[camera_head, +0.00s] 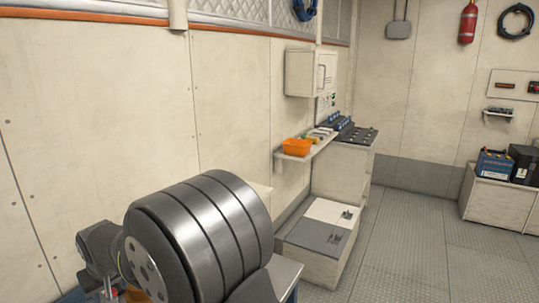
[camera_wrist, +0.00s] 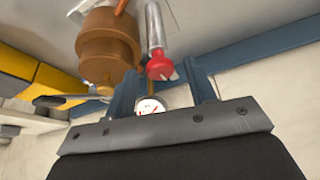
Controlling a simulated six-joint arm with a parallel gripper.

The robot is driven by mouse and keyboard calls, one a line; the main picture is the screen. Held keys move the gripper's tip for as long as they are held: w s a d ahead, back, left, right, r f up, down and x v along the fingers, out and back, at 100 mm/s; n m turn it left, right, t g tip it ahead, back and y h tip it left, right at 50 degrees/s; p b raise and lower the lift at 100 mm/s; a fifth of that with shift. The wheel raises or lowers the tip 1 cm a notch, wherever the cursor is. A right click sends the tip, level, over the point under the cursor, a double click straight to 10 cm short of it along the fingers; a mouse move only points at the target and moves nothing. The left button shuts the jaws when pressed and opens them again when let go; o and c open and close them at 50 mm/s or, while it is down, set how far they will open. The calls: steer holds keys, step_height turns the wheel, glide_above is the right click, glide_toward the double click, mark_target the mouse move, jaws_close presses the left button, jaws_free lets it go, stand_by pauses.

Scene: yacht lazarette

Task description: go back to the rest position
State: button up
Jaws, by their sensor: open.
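My gripper (camera_wrist: 162,72) shows in the wrist view, with its two blue-grey fingers apart and nothing held between them. A metal cylinder with a red end (camera_wrist: 160,66) appears between and beyond the fingertips. A small round white gauge (camera_wrist: 150,107) shows between the fingers, close to the gripper body. A brown stepped cylindrical part (camera_wrist: 107,47) is just left of the fingers. I cannot tell whether any of these touch the fingers. In the head view my gripper cannot be made out; my own arm fills the lower left.
The head view shows an orange bin (camera_head: 296,147) on a wall shelf, a white wall cabinet (camera_head: 304,72) above it and a low locker (camera_head: 318,240) below. Batteries (camera_head: 495,164) stand on a bench at right. The metal floor (camera_head: 400,240) between is clear. A blue rail (camera_wrist: 270,42) crosses the wrist view.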

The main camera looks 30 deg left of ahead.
steer(key=shift+s+a+m+t+h, duration=0.15)
steer(key=shift+m+t, duration=0.2)
steer(key=shift+m, duration=0.6)
steer(key=shift+d+m+t+h, duration=0.15)
steer(key=shift+m+t, duration=0.2)
steer(key=shift+m, duration=0.6)
steer(key=shift+a+m, duration=0.1)
steer(key=shift+m, duration=0.2)
